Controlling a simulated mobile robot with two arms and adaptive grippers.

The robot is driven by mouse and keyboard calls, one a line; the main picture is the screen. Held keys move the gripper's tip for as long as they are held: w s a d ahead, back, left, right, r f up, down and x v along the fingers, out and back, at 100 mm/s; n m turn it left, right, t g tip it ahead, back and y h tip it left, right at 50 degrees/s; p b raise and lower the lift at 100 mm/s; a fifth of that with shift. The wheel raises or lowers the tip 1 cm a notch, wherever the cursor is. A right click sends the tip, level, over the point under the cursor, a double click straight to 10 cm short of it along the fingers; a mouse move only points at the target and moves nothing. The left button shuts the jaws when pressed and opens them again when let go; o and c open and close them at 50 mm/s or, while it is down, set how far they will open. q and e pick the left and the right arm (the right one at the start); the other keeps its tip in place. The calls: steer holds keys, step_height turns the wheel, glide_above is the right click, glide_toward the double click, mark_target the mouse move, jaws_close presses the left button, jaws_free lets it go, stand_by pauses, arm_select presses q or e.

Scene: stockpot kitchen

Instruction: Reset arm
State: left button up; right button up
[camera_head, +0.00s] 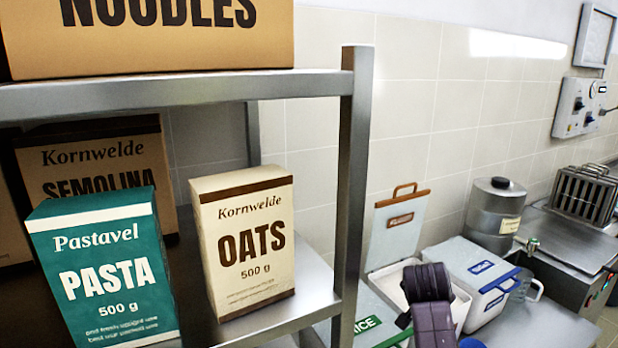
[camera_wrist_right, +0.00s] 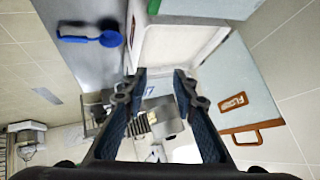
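My right gripper (camera_wrist_right: 158,80) shows in the right wrist view with its two fingers apart and nothing held between them. A dark part of my right arm (camera_head: 432,305) shows at the bottom of the head view, in front of the open white bin; its fingertips cannot be made out there. My left gripper is in neither view. The open flour bin's lid (camera_wrist_right: 245,100), with a brown handle, stands raised at the right of the wrist view. The same lid (camera_head: 398,228) stands up behind my right arm in the head view.
A metal shelf (camera_head: 357,150) at left holds an oats box (camera_head: 245,240), a pasta box (camera_head: 105,270) and a semolina box (camera_head: 100,170). Right of my arm are a white bin (camera_head: 485,275) and a metal canister (camera_head: 495,215). A blue scoop (camera_wrist_right: 105,38) lies on the counter.

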steer(key=s+a+f+n+g+y, duration=0.2)
steer(key=s+f+n, duration=0.4)
steer(key=s+f, duration=1.1)
steer(key=s+a+f+n+g+y, duration=0.1)
steer(key=s+a+n, duration=0.25)
steer(key=s, duration=0.95)
steer(key=s+a+f+n+g+y, duration=0.15)
steer(key=s+n, duration=0.25)
steer(key=s, duration=0.8)
step_height(320, 180, down, 32)
steer(key=s+g+b, duration=0.1)
steer(key=s+b, duration=0.1)
steer(key=b, duration=0.3)
steer(key=s+d+f+g+b, duration=0.1)
steer(key=s+f+b, duration=0.3)
steer(key=s+f, duration=1.3)
step_height(320, 180, down, 2)
steer(key=shift+d+f, duration=0.1)
steer(key=shift+d, duration=0.5)
